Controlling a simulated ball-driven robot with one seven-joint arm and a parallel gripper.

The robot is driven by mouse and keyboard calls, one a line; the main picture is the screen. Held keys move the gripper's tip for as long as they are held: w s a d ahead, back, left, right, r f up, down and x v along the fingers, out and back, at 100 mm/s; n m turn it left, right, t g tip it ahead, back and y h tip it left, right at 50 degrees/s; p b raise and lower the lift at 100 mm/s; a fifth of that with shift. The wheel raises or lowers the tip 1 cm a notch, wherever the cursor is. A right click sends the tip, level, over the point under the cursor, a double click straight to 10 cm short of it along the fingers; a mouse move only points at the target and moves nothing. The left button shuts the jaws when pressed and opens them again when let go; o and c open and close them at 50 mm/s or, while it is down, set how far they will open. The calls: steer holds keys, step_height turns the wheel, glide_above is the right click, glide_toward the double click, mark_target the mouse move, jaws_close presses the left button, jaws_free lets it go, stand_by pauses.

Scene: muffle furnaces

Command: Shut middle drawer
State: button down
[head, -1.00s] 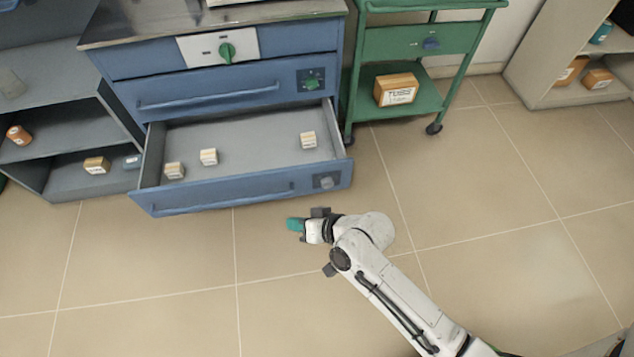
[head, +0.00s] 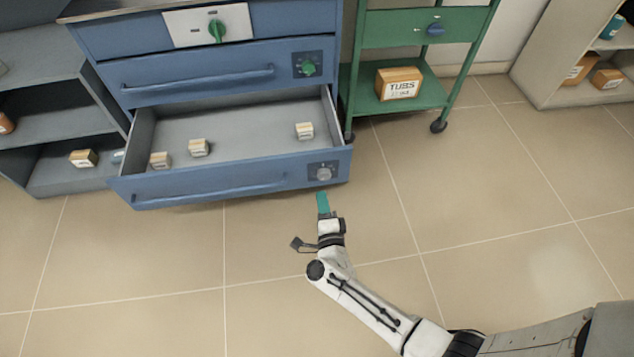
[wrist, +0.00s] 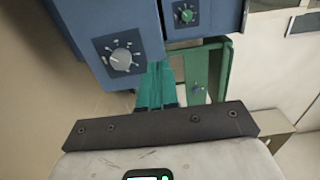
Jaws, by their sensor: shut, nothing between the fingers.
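A blue drawer (head: 225,186) is pulled out of the blue cabinet, with a grey inside, a long bar handle and a grey dial (head: 323,171) at its front's right end. It is the lowest drawer I see; anything below is hidden. The drawer above (head: 205,76) is shut. My gripper (head: 323,202) has its teal fingers together and empty, pointing at the open drawer's front just below the dial. Whether they touch it I cannot tell. In the wrist view, the fingers (wrist: 156,87) lie right of the grey dial (wrist: 121,60), near the front's edge.
Several small boxes, one of them a right-hand block (head: 304,131), lie in the open drawer. A green wheeled cart (head: 415,103) with a box marked TUBS (head: 399,84) stands right of the cabinet. Grey shelves (head: 62,128) stand left. The tiled floor in front is clear.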

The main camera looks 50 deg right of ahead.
mark_target(313, 154)
steer(key=b+x, duration=0.4)
steer(key=x, duration=0.8)
steer(key=shift+w+d, duration=0.15)
steer(key=shift+w, duration=0.1)
steer(key=shift+w+d, duration=0.2)
steer(key=shift+w, duration=0.1)
steer(key=shift+r, duration=0.1)
